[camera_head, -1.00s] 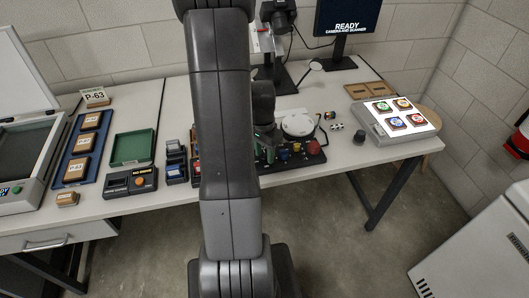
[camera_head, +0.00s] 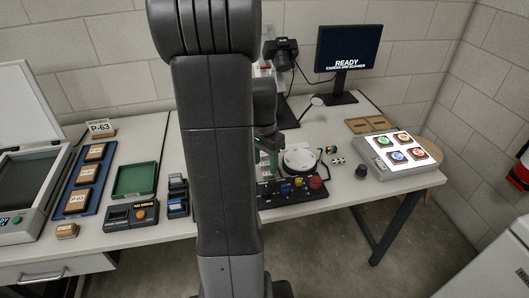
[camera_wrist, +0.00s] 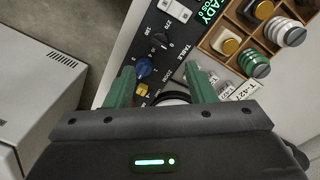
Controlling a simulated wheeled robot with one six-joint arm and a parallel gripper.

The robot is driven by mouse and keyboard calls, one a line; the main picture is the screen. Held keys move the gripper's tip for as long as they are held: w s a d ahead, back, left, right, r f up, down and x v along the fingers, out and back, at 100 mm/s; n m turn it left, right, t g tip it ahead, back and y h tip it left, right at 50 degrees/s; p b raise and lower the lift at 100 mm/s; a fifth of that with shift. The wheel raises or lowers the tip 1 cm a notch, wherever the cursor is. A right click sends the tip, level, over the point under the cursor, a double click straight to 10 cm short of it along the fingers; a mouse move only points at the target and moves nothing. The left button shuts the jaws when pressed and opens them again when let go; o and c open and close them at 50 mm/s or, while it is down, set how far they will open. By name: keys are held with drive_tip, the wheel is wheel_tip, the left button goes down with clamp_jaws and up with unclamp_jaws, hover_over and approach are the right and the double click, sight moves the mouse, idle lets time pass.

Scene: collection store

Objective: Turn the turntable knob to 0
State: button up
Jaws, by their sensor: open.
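In the wrist view, the dark control panel (camera_wrist: 172,22) carries a black knob (camera_wrist: 163,40) beside the word TABLE, with numbers such as 180 and 270 around it. Its pointer direction is too small to tell. A blue knob (camera_wrist: 144,66) and a yellow knob (camera_wrist: 141,88) sit nearer my gripper (camera_wrist: 160,87). My gripper is open, its green fingers apart over the panel, with nothing clearly held. In the head view, the panel (camera_head: 277,197) stands in front of the white turntable (camera_head: 301,157). My gripper (camera_head: 268,143) is partly hidden by my arm.
A wooden compartment tray (camera_wrist: 222,38) with several round containers lies beside the panel in the wrist view. In the head view, a red button (camera_head: 315,182), a small dark cylinder (camera_head: 361,171) and a lit pad (camera_head: 380,165) are to the right. A camera (camera_head: 281,47) stands behind.

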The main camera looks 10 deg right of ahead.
sight(266, 188)
wheel_tip(266, 188, up, 3)
drive_tip(key=shift+f, duration=0.1)
idle(0.5)
drive_tip(key=f, duration=1.4)
drive_tip(key=shift+s+d+b, duration=0.2)
drive_tip(key=shift+s+b, duration=0.05)
drive_tip(key=shift+b, duration=0.05)
